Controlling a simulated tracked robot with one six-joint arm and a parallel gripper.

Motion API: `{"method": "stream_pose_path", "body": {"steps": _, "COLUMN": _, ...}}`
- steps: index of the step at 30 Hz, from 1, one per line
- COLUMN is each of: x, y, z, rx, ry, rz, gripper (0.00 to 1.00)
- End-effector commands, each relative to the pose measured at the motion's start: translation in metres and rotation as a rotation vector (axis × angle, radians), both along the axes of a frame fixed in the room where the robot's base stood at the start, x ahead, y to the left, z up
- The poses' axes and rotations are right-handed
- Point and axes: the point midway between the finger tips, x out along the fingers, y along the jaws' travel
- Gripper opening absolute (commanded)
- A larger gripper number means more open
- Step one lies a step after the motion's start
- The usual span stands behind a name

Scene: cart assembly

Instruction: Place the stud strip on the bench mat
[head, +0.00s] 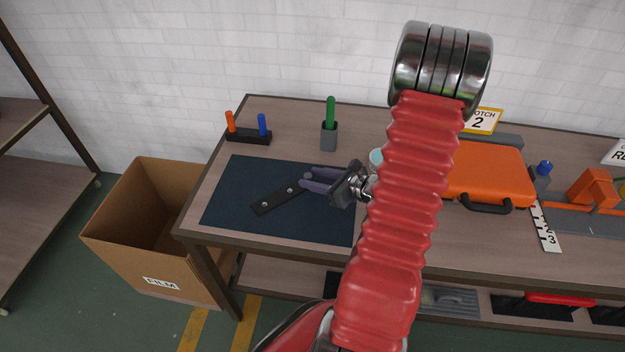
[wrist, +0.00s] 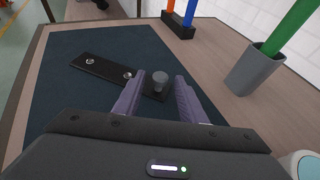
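The stud strip (head: 276,199) is a flat dark bar with small silver studs and a grey knob at its right end. It lies on the dark blue bench mat (head: 240,180), also seen in the wrist view (wrist: 55,105). My gripper (head: 304,178) is at the strip's right end, just above the mat. In the wrist view, its purple fingers stand apart on either side of the knob (wrist: 160,80), with gaps showing. The strip (wrist: 103,67) extends left from the knob and looks flat on the mat.
A black holder (head: 249,137) with orange and blue handles and a grey cup (head: 329,137) with a green handle stand behind the mat. An orange case (head: 490,172) is to the right. A cardboard box (head: 150,235) stands left of the bench. The mat's left part is clear.

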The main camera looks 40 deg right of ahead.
Motion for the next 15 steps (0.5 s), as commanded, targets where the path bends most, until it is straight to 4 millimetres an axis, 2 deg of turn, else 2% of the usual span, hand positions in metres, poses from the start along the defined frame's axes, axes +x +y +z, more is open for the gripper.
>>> {"method": "stream_pose_path", "body": {"steps": 15, "x": -0.059, "y": -0.012, "z": 0.025, "rx": -0.002, "ry": 0.000, "rz": -0.004, "gripper": 0.37}}
